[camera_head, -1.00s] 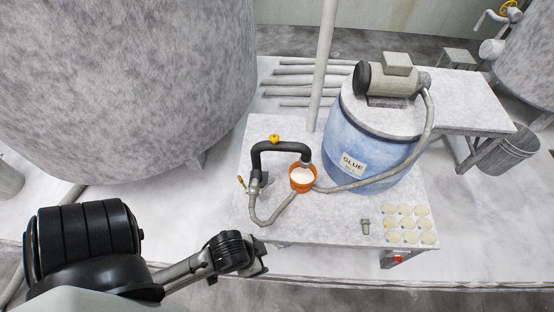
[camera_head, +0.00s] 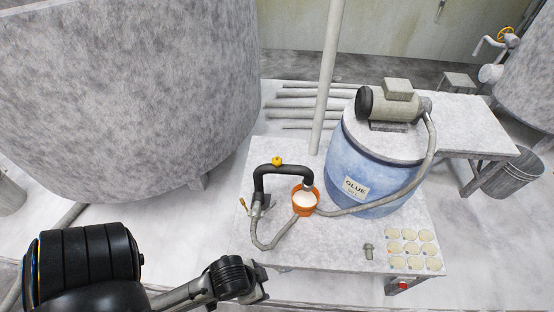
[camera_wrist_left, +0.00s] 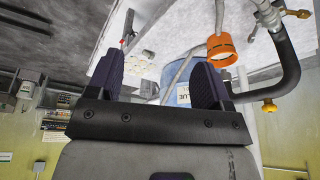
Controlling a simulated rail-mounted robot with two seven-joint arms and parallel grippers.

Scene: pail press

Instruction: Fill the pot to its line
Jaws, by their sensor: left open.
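The orange pot (camera_head: 305,203) stands on the pale table under the end of a black curved spout pipe (camera_head: 257,185). White contents show inside it; I cannot make out a line. A yellow knob (camera_head: 277,161) sits on top of the pipe. A hose links the pipe to the blue glue drum (camera_head: 375,165), which has a pump (camera_head: 390,103) on its lid. My left gripper (camera_head: 262,283) is at the table's front left edge, apart from the pot. In the left wrist view its fingers (camera_wrist_left: 160,88) are spread and empty, and the pot (camera_wrist_left: 221,50) shows beyond them. My right gripper is not in view.
Several pale round discs (camera_head: 410,248) lie at the table's front right, with a small grey bolt-like piece (camera_head: 368,251) beside them. A red button (camera_head: 403,286) is on the front below. A large grey tank (camera_head: 120,90) fills the left. A metal bucket (camera_head: 513,172) stands at right.

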